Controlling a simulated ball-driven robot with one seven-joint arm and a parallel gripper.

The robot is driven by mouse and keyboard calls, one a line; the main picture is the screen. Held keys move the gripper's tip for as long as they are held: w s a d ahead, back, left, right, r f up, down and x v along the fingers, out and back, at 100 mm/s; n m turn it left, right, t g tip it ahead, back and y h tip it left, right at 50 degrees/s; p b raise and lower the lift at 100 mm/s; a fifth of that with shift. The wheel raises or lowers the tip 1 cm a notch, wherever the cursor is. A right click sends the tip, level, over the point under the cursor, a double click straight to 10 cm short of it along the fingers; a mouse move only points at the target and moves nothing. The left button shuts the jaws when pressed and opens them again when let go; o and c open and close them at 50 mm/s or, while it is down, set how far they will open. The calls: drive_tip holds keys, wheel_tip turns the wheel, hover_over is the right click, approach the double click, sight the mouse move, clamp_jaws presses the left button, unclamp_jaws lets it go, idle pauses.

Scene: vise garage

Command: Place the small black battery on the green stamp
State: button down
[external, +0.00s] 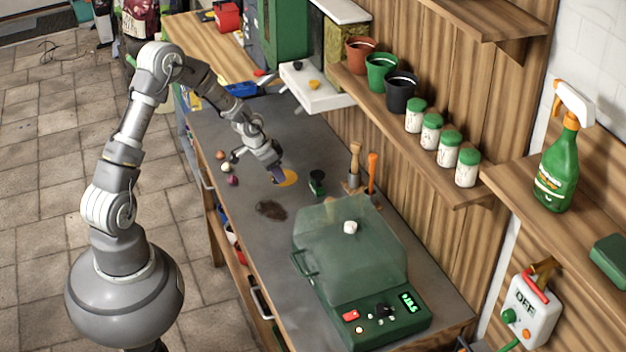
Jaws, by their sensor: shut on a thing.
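My gripper (277,170) points down over the grey workbench, just above or at a yellow-orange disc (290,177). It is shut on a small dark, slightly purple thing (278,178), mostly hidden by the fingers. It is too small here to tell for sure whether this is the black battery. The green stamp (317,183), a small upright green and black piece, stands on the bench a little to the right of my gripper, apart from it.
A green machine (350,265) with a clear lid fills the near bench. A dark stain (271,210) lies in front of the gripper. Small balls (232,181) sit near the left edge. Upright tools (372,172) stand behind the stamp. A white shelf (318,97) overhangs the back.

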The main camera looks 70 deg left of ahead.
drive_tip(key=shift+w+d+r, duration=0.15)
drive_tip(key=shift+d, duration=0.15)
drive_tip(key=w+a, duration=0.2)
drive_tip(key=w, duration=0.3)
drive_tip(key=w+a+f+b, duration=0.1)
drive_tip(key=w, duration=0.4)
drive_tip(key=w+a+b, duration=0.1)
drive_tip(key=w+a, duration=0.1)
drive_tip(key=w, duration=0.3)
drive_tip(key=shift+a+f, duration=0.35)
drive_tip(key=shift+f+b, duration=0.6)
drive_tip(key=shift+f, duration=1.1)
drive_tip(key=shift+f, duration=0.1)
drive_tip(key=c, duration=0.9)
unclamp_jaws()
drive_tip(key=p+v, duration=0.2)
drive_tip(key=v, duration=1)
